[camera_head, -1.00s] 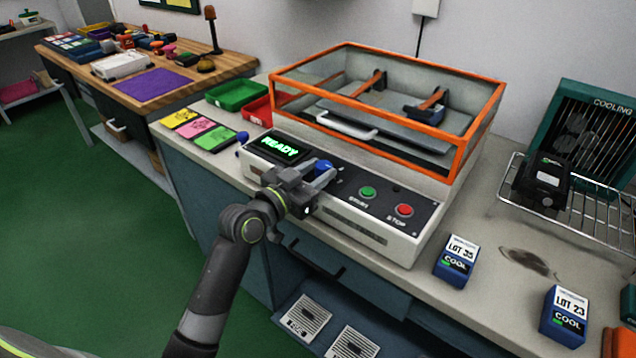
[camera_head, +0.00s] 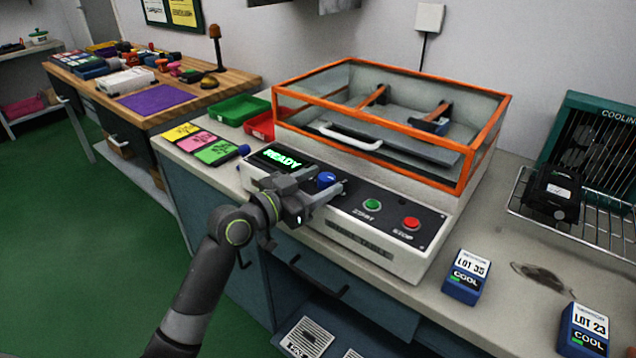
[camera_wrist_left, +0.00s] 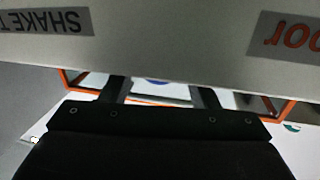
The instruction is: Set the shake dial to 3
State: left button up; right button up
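The shake dial is a blue knob (camera_head: 326,179) on the dark front panel of the shaker (camera_head: 385,254), right of its green READY display (camera_head: 282,157). The number it points to cannot be read. My left gripper (camera_head: 325,190) is at the panel, just in front of the dial, with its fingers apart. In the left wrist view, the open fingers (camera_wrist_left: 160,92) show with a bit of the blue knob (camera_wrist_left: 158,81) seen between them. I cannot tell whether the fingers touch the knob. My right gripper is not in view.
A green button (camera_head: 372,205) and red stop button (camera_head: 411,223) sit right of the dial. The orange-framed lid (camera_head: 395,153) stands behind the panel. Blue lot boxes (camera_head: 466,277) stand on the bench at right, near a wire rack (camera_head: 590,222). Green and red trays (camera_head: 240,110) lie left.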

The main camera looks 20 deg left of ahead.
pick_arm(q)
jog(key=v, duration=1.7)
jog(key=shift+s, duration=0.15)
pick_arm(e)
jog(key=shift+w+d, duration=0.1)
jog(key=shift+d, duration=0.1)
